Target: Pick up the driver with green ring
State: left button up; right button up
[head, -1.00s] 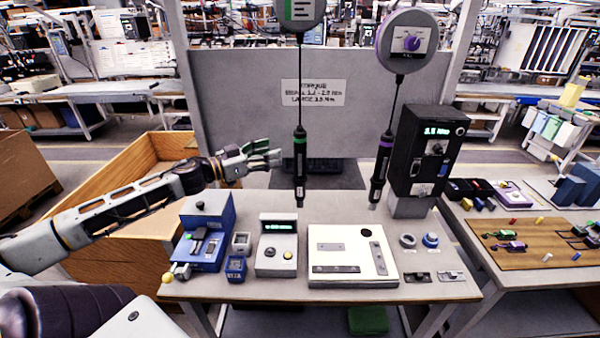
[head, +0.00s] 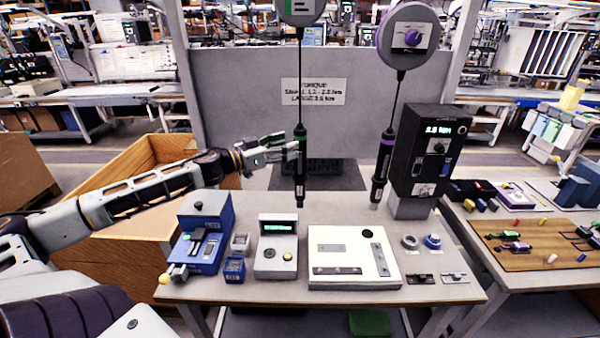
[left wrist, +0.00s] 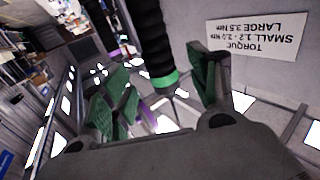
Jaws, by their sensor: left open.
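The driver with the green ring (head: 299,178) hangs upright on its cable above the table. In the left wrist view the driver (left wrist: 153,45) shows its black ribbed body and green ring. My left gripper (head: 287,148) reaches in from the left at the height of the driver's upper body, just under the ring. Its green-padded fingers (left wrist: 165,88) are open, one on each side of the driver in the left wrist view. I cannot tell whether a finger touches it. My right gripper is not in view.
A driver with a purple ring (head: 382,168) hangs to the right, near a black display box (head: 428,160). Below are a white fixture plate (head: 353,257), a grey display unit (head: 277,247) and a blue device (head: 204,232). A grey panel (head: 240,90) stands behind.

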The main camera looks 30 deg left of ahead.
aim_at(300, 143)
pick_arm(q)
jog(key=shift+w+d, duration=0.1)
jog(key=shift+w, duration=0.15)
jog(key=shift+w+d+b, duration=0.15)
jog(key=shift+w+b, duration=0.1)
jog(key=shift+b, duration=0.1)
jog(key=b+x, duration=0.2)
jog(key=shift+w+d+f+b, duration=0.2)
jog(key=shift+w+b, duration=0.1)
jog(key=shift+b, duration=0.1)
dwell(0.5)
jog(key=shift+w+d, duration=0.1)
jog(key=shift+w, duration=0.2)
dwell(0.3)
jog(key=shift+w+d, duration=0.25)
jog(key=shift+w, duration=0.35)
dwell(0.8)
dwell(0.4)
